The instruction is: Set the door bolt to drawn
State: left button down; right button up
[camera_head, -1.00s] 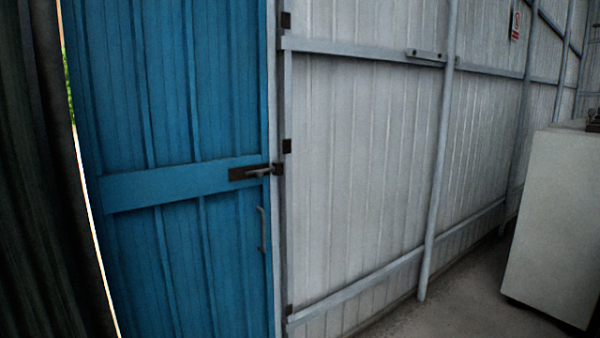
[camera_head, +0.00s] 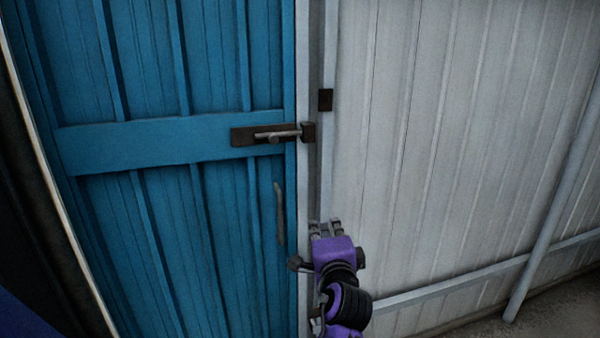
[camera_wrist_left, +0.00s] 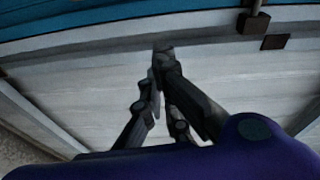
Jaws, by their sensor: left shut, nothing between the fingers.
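The door bolt (camera_head: 278,134) is a grey rod with a short handle on a dark plate (camera_head: 242,136), on the blue door's cross rail. The rod reaches right to the dark keeper (camera_head: 307,132) on the frame; its tip is hidden there. My left gripper (camera_head: 326,226) is shut and empty, below and slightly right of the keeper, apart from the bolt. In the left wrist view, the closed fingers (camera_wrist_left: 164,50) are in front of pale panelling, and a brown bracket (camera_wrist_left: 253,22), seemingly the keeper, shows at the top. My right gripper is out of view.
The blue door (camera_head: 110,240) has a grey pull handle (camera_head: 280,213) below the bolt, left of my left gripper. A dark plate (camera_head: 325,100) sits on the frame post. White corrugated wall (camera_head: 430,150) with rails lies right. The space before the bolt is clear.

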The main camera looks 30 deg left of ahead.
aim_at(285, 136)
pick_arm(q)
notch_tip(285, 136, up, 16)
jog(key=w+g+y+b, duration=0.1)
jog(key=w+g+y, duration=0.1)
jog(key=y, duration=0.2)
jog(key=x, duration=0.6)
jog(key=p+x, duration=0.1)
jog(key=x, duration=0.2)
jog(key=shift+s+a+f, duration=0.1)
jog(key=shift+s+a, duration=0.15)
jog(key=shift+s, duration=0.15)
jog(key=s+a+p, duration=0.2)
jog(key=a, duration=0.1)
jog(key=shift+a, duration=0.25)
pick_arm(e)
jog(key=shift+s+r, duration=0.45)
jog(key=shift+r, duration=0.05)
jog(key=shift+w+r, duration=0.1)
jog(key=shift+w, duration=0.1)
